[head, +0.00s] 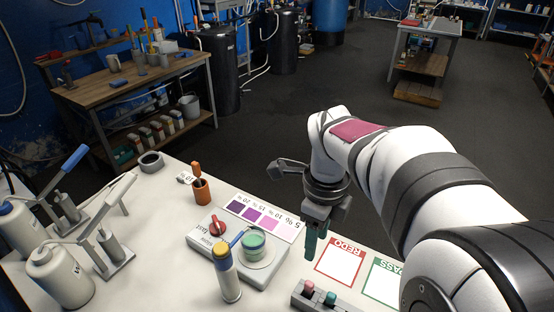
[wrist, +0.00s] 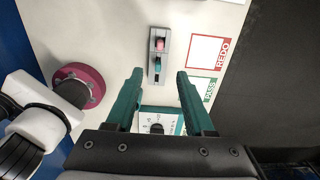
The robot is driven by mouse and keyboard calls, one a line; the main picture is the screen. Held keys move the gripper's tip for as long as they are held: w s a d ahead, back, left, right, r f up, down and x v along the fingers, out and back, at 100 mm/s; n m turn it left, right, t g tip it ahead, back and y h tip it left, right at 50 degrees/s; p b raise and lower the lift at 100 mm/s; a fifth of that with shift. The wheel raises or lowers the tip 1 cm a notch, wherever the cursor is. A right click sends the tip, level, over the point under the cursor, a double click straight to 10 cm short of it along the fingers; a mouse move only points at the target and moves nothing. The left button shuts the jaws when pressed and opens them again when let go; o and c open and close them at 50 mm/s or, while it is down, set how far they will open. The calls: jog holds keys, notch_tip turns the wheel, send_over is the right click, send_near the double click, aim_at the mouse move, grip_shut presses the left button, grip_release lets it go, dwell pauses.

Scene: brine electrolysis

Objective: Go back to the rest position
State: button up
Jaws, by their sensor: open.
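My gripper (head: 312,240) hangs from my white arm, fingers pointing down, above the white bench between the stirrer (head: 258,272) and the REDO card (head: 342,262). In the wrist view its two green fingers (wrist: 159,76) are well apart with nothing held between them. A small grey rack (head: 318,298) with a pink-topped and a green-topped piece stands at the front edge of the head view. The rack also shows beyond the fingertips in the wrist view (wrist: 154,74).
A glass of green liquid (head: 253,241) stands on the stirrer, with a blue-and-yellow-topped cylinder (head: 229,275) close by. The PASS card (head: 382,283) lies right.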

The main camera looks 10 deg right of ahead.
jog(key=s+a+f+n+y, duration=0.1)
jog(key=s+a+n, duration=0.3)
jog(key=s+n, duration=0.5)
jog(key=s+a+f+n, duration=0.1)
jog(key=s+a+n, duration=0.4)
jog(key=s+n, duration=0.4)
jog(key=n, duration=0.3)
jog(key=shift+s+a+n+y, duration=0.25)
jog(key=shift+s+n+y, duration=0.05)
jog(key=shift+s+y, duration=0.1)
